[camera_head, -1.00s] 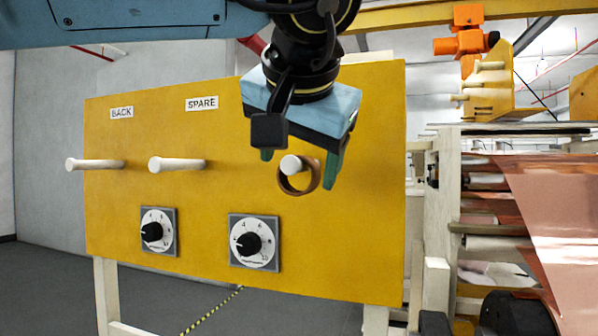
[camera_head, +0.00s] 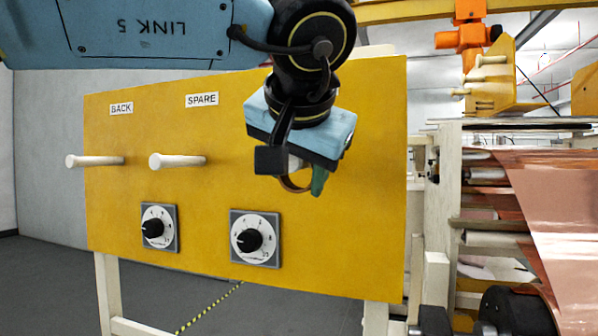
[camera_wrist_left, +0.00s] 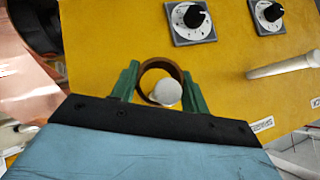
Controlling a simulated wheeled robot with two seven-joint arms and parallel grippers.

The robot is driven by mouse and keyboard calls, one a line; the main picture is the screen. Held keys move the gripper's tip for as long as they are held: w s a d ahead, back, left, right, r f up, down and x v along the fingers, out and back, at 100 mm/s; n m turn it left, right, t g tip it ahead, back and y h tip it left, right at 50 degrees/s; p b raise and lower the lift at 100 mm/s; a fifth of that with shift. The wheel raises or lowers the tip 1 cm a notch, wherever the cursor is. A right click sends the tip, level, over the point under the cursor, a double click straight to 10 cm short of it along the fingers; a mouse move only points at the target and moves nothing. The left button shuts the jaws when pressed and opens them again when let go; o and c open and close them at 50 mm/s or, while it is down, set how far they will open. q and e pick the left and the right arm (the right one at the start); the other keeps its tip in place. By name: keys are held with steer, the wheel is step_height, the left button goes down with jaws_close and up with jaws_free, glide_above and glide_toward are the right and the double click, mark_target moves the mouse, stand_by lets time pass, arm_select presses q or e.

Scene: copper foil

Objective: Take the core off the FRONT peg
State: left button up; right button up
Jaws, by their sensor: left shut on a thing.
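The core (camera_head: 292,184) is a short brown ring in front of the yellow board, at the right-hand peg position. In the left wrist view the core (camera_wrist_left: 146,72) sits between the two green fingers of my left gripper (camera_wrist_left: 158,88), which are shut on it. The pale round end of the front peg (camera_wrist_left: 167,93) shows inside the ring, so the core is still around the peg. In the head view my left gripper (camera_head: 300,182) covers most of the peg and any label above it. My right gripper is not in view.
The yellow board (camera_head: 350,230) also bears the BACK peg (camera_head: 95,161) and the SPARE peg (camera_head: 178,161), both empty. Two dials, a left one (camera_head: 157,228) and a right one (camera_head: 255,239), sit below. Copper foil (camera_head: 550,200) runs over rollers at the right.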

arm_select(q)
steer(key=shift+r, duration=0.1)
steer(key=shift+r, duration=0.65)
steer(key=s+a+r+b, duration=0.1)
steer(key=s+a+b, duration=0.2)
steer(key=s, duration=1.4)
steer(key=shift+a, duration=1.3)
steer(key=s+a+p, duration=0.1)
steer(key=s+a, duration=0.3)
steer(key=s, duration=1)
steer(key=shift+s+a, duration=0.2)
steer(key=shift+s, duration=0.15)
steer(key=shift+w, duration=0.1)
